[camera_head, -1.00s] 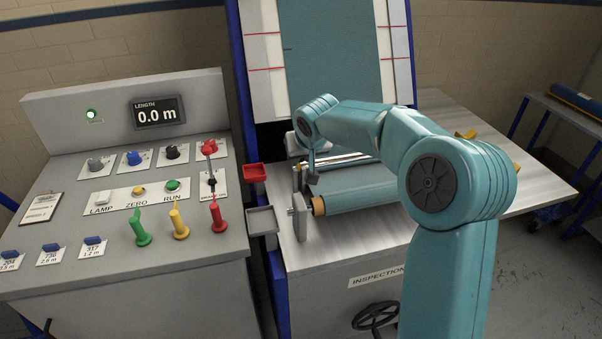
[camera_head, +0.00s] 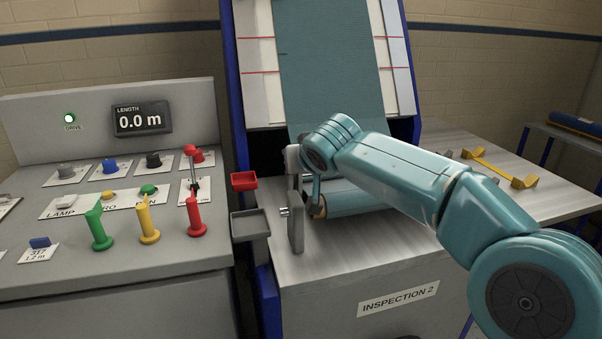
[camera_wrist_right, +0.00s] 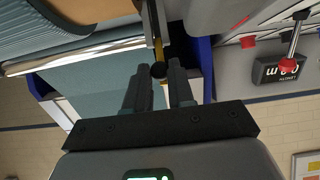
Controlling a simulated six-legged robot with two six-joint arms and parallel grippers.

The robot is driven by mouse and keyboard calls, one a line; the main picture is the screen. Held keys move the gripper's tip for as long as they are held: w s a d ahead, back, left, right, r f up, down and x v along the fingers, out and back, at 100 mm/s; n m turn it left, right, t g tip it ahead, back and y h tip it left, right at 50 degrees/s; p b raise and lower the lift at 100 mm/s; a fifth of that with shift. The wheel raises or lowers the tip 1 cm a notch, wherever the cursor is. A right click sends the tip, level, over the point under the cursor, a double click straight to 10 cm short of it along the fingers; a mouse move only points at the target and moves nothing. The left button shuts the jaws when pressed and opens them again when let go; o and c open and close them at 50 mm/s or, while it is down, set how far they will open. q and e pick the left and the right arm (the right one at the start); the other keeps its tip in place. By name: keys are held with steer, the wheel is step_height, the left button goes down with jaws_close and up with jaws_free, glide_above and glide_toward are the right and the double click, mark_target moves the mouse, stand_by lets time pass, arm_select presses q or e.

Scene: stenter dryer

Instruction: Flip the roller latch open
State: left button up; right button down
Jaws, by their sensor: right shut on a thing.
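The teal fabric roller (camera_head: 358,200) lies across the inspection table, with a brown end at its left beside a grey upright bracket (camera_head: 297,228). My right arm reaches in from the right, and its wrist hides the gripper and most of the latch in the head view. A thin bar (camera_wrist_right: 151,25) with a brass-coloured part runs from the knob toward the top. How far the latch is turned cannot be told. My left gripper is not in view.
A control panel with green (camera_head: 98,230), yellow (camera_head: 147,222) and red (camera_head: 194,217) levers stands at left. A red tray (camera_head: 243,181) and a grey tray (camera_head: 250,224) hang beside the table. A yellow part (camera_head: 500,168) lies at right; the table front (camera_head: 335,258) is clear.

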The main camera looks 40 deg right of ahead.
stand_by(0.3)
steer(key=c, duration=1)
jaws_free()
steer(key=p+v, duration=0.2)
steer(key=v, duration=1.4)
steer(key=shift+s+r, duration=0.15)
steer(key=shift+s, duration=0.05)
